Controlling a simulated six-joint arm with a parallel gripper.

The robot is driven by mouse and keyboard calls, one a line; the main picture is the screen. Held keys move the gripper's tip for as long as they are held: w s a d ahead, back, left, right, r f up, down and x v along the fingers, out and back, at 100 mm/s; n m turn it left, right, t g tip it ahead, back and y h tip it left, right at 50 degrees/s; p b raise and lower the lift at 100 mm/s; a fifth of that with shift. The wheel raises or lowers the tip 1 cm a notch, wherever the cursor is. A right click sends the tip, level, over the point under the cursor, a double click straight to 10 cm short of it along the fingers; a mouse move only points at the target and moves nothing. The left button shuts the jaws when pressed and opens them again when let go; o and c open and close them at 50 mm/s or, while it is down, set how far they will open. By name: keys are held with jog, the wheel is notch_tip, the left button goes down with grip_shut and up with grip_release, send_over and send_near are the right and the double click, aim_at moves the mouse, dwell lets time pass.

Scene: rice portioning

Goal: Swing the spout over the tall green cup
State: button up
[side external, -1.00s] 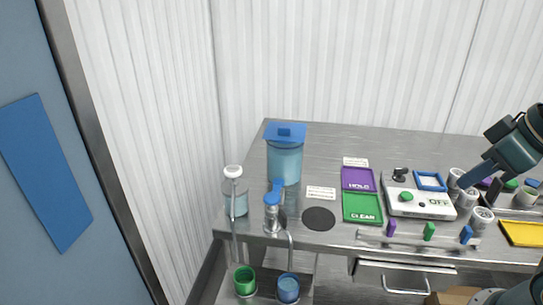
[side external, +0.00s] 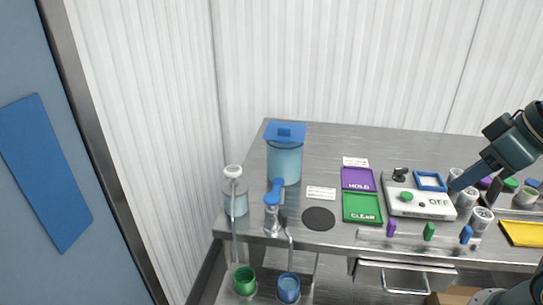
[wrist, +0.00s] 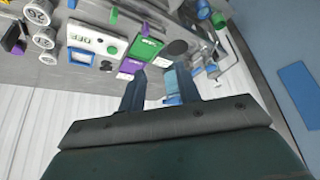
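A steel tap with a blue handle (side external: 274,195) stands at the table's left front corner. Its thin curved spout (side external: 290,243) hangs down over the blue cup (side external: 288,289). The green cup (side external: 244,281) stands to the left of the blue cup, below the table's front edge. A second thin tube (side external: 235,240) from a white-topped bottle comes down near the green cup. My gripper (wrist: 157,82) is open and empty in the wrist view, its two fingers apart. In the side view my arm is at the far right, well away from the tap.
A blue-lidded clear container (side external: 285,163) stands behind the tap. To the right are a dark round pad (side external: 318,218), a purple HOLD tile (side external: 358,178), a green CLEAR tile (side external: 362,208) and a white device (side external: 418,202) reading OFF. The table's back middle is clear.

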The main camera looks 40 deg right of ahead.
jog(key=w+a+r+g, duration=0.1)
jog(key=w+a+r, duration=0.15)
jog(key=w, duration=0.45)
jog(key=m+g, duration=0.2)
jog(key=g, duration=0.3)
send_over(283, 213)
notch_tip(283, 213, down, 7)
jog(key=shift+f, duration=0.2)
jog(key=shift+f, duration=0.15)
notch_tip(283, 213, down, 14)
jog(key=shift+r, duration=0.25)
grip_shut()
